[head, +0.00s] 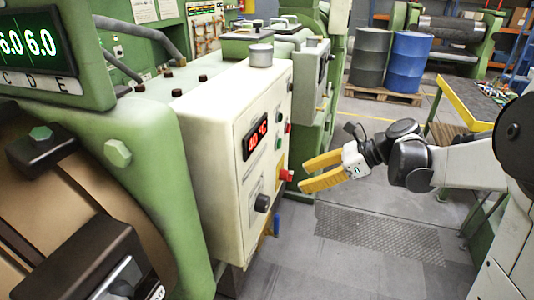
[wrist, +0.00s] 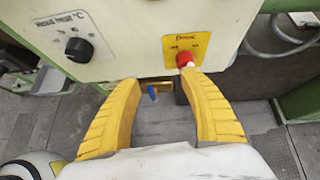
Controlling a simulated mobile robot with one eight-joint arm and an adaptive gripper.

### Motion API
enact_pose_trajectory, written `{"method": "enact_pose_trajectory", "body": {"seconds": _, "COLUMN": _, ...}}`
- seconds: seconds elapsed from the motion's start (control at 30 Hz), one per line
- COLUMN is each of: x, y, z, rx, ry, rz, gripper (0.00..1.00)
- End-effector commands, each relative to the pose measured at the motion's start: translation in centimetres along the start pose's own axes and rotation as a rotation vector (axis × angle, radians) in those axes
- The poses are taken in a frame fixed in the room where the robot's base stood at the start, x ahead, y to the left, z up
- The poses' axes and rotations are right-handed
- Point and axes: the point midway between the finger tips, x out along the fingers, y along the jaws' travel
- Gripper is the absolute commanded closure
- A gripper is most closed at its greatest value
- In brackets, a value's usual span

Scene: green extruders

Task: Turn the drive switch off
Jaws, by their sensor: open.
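A red switch knob (wrist: 185,59) sits on a yellow plate (wrist: 198,43) with small print that is hard to read, on the front of a cream control box (head: 230,150). The red knob also shows in the head view (head: 286,175). My gripper (head: 302,175) is open and empty in front of the panel, its yellow fingers pointing at it. In the wrist view my gripper (wrist: 160,82) has its right fingertip just below the red knob; I cannot tell whether they touch. The knob's setting is unclear.
A black knob (head: 262,203) and a red digital display (head: 255,141) are on the same panel. The green machine (head: 130,130) fills the left. A yellow-edged table (head: 465,103) is at right. Floor below my gripper is clear.

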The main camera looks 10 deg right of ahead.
Motion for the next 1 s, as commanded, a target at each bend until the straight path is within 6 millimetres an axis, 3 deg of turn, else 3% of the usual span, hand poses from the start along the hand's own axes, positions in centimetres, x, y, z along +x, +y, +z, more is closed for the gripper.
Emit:
{"method": "enact_pose_trajectory", "body": {"seconds": 0.03, "x": -0.4, "y": -1.7, "z": -0.9, "rx": 0.102, "ry": -0.054, "rz": 0.009, "gripper": 0.49}}
{"method": "enact_pose_trajectory", "body": {"seconds": 0.17, "x": -1.3, "y": -4.1, "z": -2.2, "rx": 0.324, "ry": -0.176, "rz": 0.056, "gripper": 0.49}}
{"method": "enact_pose_trajectory", "body": {"seconds": 0.4, "x": -1.7, "y": -5.3, "z": -3.2, "rx": 0.468, "ry": -0.256, "rz": 0.104, "gripper": 0.49}}
{"method": "enact_pose_trajectory", "body": {"seconds": 0.57, "x": 0.5, "y": -5.1, "z": -2.7, "rx": 0.468, "ry": -0.255, "rz": 0.106, "gripper": 0.49}}
{"method": "enact_pose_trajectory", "body": {"seconds": 0.8, "x": 5.3, "y": -4.9, "z": -1.4, "rx": 0.467, "ry": -0.254, "rz": 0.106, "gripper": 0.49}}
{"method": "enact_pose_trajectory", "body": {"seconds": 1.0, "x": 7.7, "y": -4.9, "z": -0.7, "rx": 0.468, "ry": -0.254, "rz": 0.104, "gripper": 0.49}}
